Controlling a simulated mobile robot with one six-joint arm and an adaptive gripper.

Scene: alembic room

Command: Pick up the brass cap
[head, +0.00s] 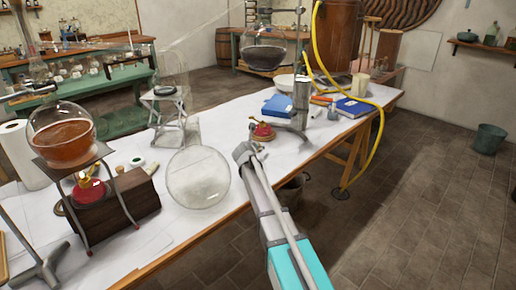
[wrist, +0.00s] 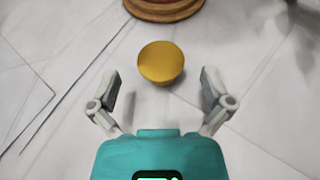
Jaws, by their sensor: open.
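The brass cap (wrist: 161,62) is a small round golden piece on the white table covering in the wrist view. It lies just ahead of my gripper (wrist: 160,84), near the middle line between the two fingers. The fingers are spread wide, one to each side, with nothing between them and no contact with the cap. In the head view my gripper (head: 253,143) reaches over the table close to a red burner (head: 262,132). I cannot make out the cap in the head view.
The burner's red and brown base (wrist: 164,8) stands just beyond the cap. A round glass flask (head: 198,178) is left of my arm. A metal stand (head: 294,128), blue books (head: 354,107) and a yellow hose (head: 378,130) are to the right.

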